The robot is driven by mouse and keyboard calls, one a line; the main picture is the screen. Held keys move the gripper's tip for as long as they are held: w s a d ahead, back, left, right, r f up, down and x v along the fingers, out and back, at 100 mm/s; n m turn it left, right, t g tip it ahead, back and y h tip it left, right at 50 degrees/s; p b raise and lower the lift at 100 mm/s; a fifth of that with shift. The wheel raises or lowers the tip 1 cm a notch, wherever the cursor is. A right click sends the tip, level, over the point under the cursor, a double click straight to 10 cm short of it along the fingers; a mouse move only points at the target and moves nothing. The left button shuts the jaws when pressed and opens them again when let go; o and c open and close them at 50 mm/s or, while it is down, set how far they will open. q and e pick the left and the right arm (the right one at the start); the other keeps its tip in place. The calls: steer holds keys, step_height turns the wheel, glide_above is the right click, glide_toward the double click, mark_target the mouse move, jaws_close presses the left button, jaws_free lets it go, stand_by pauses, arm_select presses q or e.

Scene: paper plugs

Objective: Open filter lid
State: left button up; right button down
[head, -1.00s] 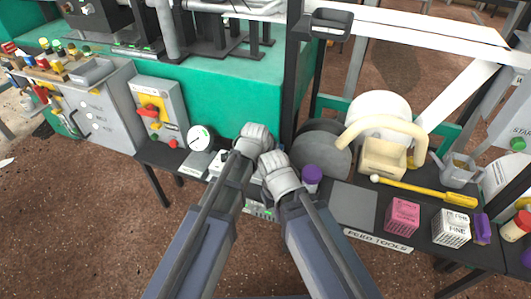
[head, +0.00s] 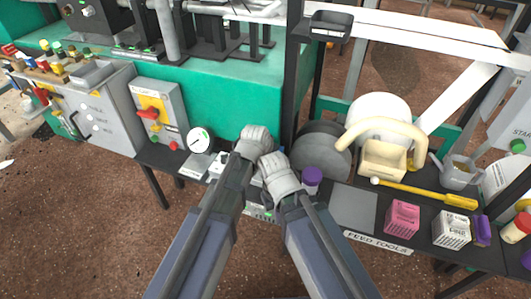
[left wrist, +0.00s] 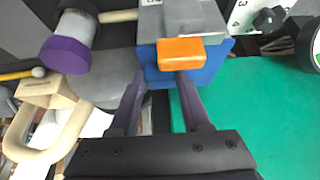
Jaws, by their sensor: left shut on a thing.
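In the left wrist view a blue block (left wrist: 225,68) with an orange tab (left wrist: 181,52) on its face lies straight ahead of my left gripper (left wrist: 161,78). I take the blue and orange part for the filter lid. The two dark fingers reach up to it, their tips at the blue block just under the orange tab. The left gripper is shut on this part, but the exact contact is hard to see. In the head view my right gripper (head: 278,172) is close beside the left gripper (head: 256,138). Both hide the lid there, and the right fingers cannot be made out.
A purple-capped jar (head: 312,178) and grey discs (head: 322,150) stand right of my grippers. A dial gauge (head: 200,140) is at their left. Pink (head: 402,218) and white (head: 451,229) boxes stand on the dark table. A green machine wall (head: 225,100) rises behind.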

arm_select(q)
steer(key=shift+w+d+r+p, duration=0.15)
steer(key=shift+w+r+p, duration=0.25)
steer(key=shift+r+p, duration=0.3)
steer(key=shift+w+r, duration=0.1)
steer(key=shift+w+d+r+p, duration=0.15)
steer(key=shift+w+r+p, duration=0.2)
steer(key=shift+r+p, duration=0.2)
steer(key=shift+w+d+r+p, duration=0.25)
steer(key=shift+w+r+p, duration=0.25)
steer(key=shift+w+p, duration=0.1)
stand_by(0.3)
